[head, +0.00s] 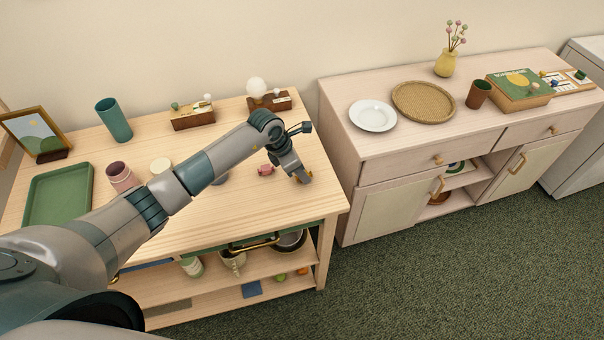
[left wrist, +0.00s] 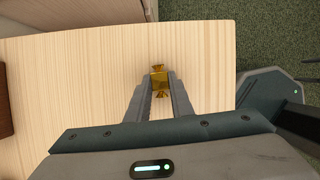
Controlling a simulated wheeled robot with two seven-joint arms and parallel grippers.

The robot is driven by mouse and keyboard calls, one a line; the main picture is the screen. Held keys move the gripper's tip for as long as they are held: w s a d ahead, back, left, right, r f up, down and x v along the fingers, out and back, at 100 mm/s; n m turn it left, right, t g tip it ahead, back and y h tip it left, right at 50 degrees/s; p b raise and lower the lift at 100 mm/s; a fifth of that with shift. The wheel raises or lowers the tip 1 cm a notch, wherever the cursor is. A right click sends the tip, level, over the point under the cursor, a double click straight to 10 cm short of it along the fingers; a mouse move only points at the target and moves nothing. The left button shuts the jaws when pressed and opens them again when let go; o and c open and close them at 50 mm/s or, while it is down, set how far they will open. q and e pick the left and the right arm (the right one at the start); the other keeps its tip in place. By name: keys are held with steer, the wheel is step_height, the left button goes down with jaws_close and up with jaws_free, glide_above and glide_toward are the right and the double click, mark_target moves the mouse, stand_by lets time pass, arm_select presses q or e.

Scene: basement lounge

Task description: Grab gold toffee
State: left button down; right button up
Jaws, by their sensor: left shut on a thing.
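The gold toffee (left wrist: 158,80) is a small wrapped sweet with twisted ends. It sits between the fingertips of my left gripper (left wrist: 159,88) in the left wrist view, and the fingers are shut on it. The toffee is at or just above the tabletop; I cannot tell which. My right gripper is not in view.
A pink wrapped sweet (head: 266,170) lies just left of the gripper. A green tray (head: 58,196), a pink cup (head: 120,176) and a teal tumbler (head: 114,120) stand further left. A sideboard (head: 400,165) with a white plate (head: 373,115) stands to the right.

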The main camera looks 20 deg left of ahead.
arm_select(q)
steer(key=shift+r+b, duration=0.45)
steer(key=shift+r, duration=0.2)
step_height(320, 180, up, 2)
steer(key=shift+d+r+b, duration=0.15)
steer(key=shift+r+b, duration=0.05)
steer(key=shift+b, duration=0.6)
steer(key=s+d+r+b, duration=0.4)
steer(key=d+r, duration=0.3)
steer(key=d, duration=0.3)
steer(key=shift+s, duration=0.6)
